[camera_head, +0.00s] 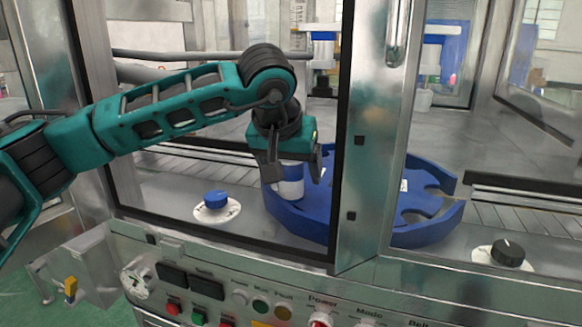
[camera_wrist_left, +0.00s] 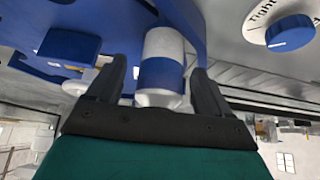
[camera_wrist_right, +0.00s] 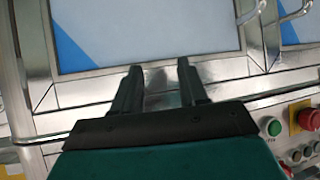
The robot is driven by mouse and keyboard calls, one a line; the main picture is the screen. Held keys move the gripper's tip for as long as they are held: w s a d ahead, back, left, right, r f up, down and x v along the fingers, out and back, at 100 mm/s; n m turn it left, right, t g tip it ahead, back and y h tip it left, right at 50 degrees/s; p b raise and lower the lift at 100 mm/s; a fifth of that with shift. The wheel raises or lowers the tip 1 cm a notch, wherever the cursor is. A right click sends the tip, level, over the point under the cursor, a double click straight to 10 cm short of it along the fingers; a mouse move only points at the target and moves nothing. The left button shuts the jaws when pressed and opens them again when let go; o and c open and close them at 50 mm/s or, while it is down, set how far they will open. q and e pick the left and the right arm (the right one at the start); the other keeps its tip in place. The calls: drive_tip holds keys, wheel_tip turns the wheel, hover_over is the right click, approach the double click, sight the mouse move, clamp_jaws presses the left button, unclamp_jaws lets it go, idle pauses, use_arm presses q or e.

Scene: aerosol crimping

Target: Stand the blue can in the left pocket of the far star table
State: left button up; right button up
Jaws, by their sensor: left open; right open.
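The blue can (camera_head: 289,186), white with a blue band, stands upright at the left side of the blue star table (camera_head: 300,218), apparently in its left pocket. Its base is partly hidden by the table rim. My left gripper (camera_head: 292,170) is at the can from above. In the left wrist view the can (camera_wrist_left: 162,72) lies between the two spread fingers of the left gripper (camera_wrist_left: 158,75), with gaps visible beside it. My right gripper (camera_wrist_right: 158,68) is open and empty in the right wrist view, in front of a framed panel; it is not in the head view.
A metal door post (camera_head: 372,150) stands in front of the star table's middle. A blue knob (camera_head: 215,200) on a white dial is left of the table, a black knob (camera_head: 508,252) right. A control panel (camera_head: 250,300) runs along the front. A conveyor passes behind.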

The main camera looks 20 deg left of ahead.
use_arm(q)
drive_tip(key=shift+v, duration=0.95)
drive_tip(key=p+v, duration=0.1)
drive_tip(key=v, duration=1)
use_arm(e)
drive_tip(key=r, duration=0.2)
drive_tip(key=a+r, duration=0.1)
drive_tip(key=shift+w+a, duration=0.1)
drive_tip(key=shift+w, duration=0.25)
use_arm(q)
drive_tip(key=shift+f, duration=0.1)
